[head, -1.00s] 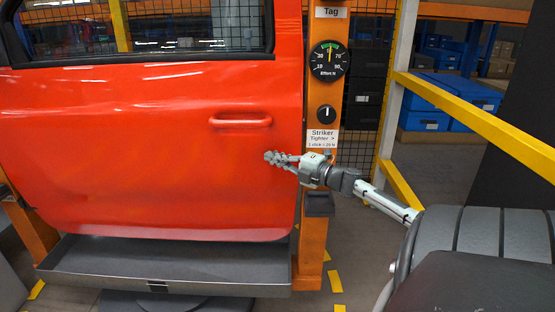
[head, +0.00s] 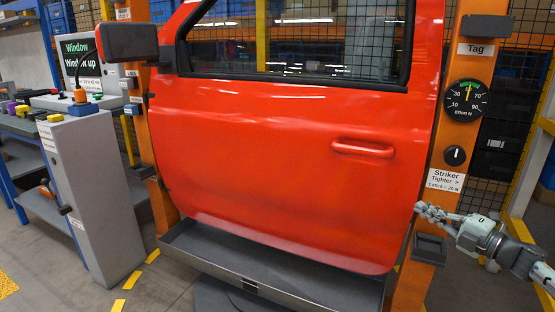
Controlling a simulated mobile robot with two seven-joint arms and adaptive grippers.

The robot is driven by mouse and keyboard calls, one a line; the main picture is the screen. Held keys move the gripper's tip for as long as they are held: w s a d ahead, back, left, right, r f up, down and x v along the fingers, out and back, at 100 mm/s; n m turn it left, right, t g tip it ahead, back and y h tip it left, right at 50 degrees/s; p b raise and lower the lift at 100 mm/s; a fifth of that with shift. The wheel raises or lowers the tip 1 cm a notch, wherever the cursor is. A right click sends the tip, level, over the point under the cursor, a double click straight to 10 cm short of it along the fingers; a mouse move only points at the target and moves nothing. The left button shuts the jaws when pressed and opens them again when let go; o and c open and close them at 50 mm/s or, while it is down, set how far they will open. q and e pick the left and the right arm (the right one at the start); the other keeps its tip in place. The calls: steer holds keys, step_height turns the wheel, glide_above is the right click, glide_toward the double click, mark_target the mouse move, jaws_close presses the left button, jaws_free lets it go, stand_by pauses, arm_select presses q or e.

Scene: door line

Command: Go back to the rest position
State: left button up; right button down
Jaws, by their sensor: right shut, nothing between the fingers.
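My right gripper (head: 432,211) is shut and empty. It stands at the right edge of the red car door (head: 270,160), below and to the right of the door handle (head: 363,148). Its fingertips overlap the door's lower right edge in the picture; I cannot tell whether they touch. The arm behind it reaches in from the lower right. My left gripper is not in view.
An orange post (head: 474,106) with an effort gauge (head: 467,100) and a knob (head: 454,155) stands right of the door. A grey tray (head: 262,283) lies under the door. A grey cabinet (head: 95,190) and a blue workbench (head: 22,165) stand at left. Floor between cabinet and tray is clear.

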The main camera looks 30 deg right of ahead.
steer(key=s+a+f+m+g+h, duration=0.25)
steer(key=a+f+m, duration=0.2)
steer(key=f, duration=0.45)
steer(key=s+a+f+m+g+h, duration=0.1)
steer(key=a+f+m+g+h, duration=0.15)
steer(key=f+m, duration=0.45)
steer(key=s+a+f+m+g+h, duration=0.1)
steer(key=a+f+m+g+h, duration=0.3)
steer(key=f, duration=0.7)
steer(key=s+a+f+g+y, duration=0.2)
steer(key=s+a+f, duration=0.1)
steer(key=a, duration=0.5)
steer(key=s+a+f+m+g+y, duration=0.1)
steer(key=s+a+f, duration=0.3)
steer(key=a, duration=0.5)
steer(key=s+a+f+m+g+y, duration=0.1)
steer(key=s+a+f+g+y, duration=0.1)
steer(key=a, duration=0.7)
steer(key=shift+s+f+g+y, duration=0.3)
steer(key=shift+s+f+g, duration=0.2)
steer(key=shift+s+f, duration=0.3)
steer(key=shift+s+r, duration=0.1)
